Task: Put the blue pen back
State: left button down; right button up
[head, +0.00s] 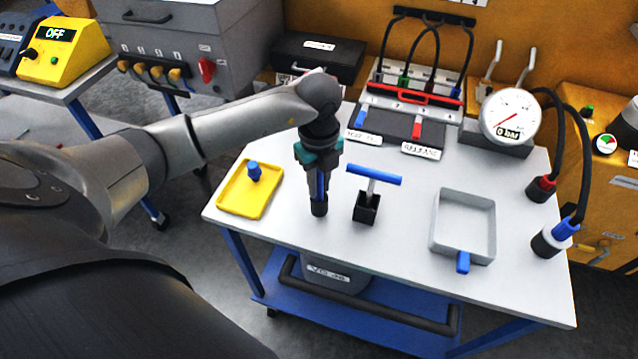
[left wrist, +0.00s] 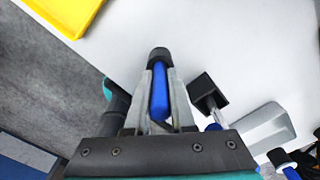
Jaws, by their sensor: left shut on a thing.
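The blue pen (head: 319,184) is upright between the fingers of my left gripper (head: 320,190), which is shut on it and points down over the white table. In the left wrist view the pen (left wrist: 159,95) lies between the two grey fingers. Its far end meets a small dark cylindrical holder (left wrist: 158,53), which shows in the head view (head: 319,208) directly below the fingers. I cannot tell how deep the pen is in it. My right gripper is not in view.
A yellow tray (head: 236,205) with a blue knob is left of the gripper. A blue T-handled tool (head: 374,175) in a black block (head: 366,210) is close on the right. A grey tray (head: 435,230) and a pressure gauge (head: 508,112) are further right.

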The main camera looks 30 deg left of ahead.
pick_arm(q)
jog(key=shift+f, duration=0.3)
jog(key=c, duration=0.8)
grip_release()
jog(key=shift+o, duration=0.2)
jog(key=shift+r, duration=0.25)
notch_tip(320, 180, up, 12)
jog(key=shift+f+p, duration=0.1)
jog(key=shift+p, duration=0.3)
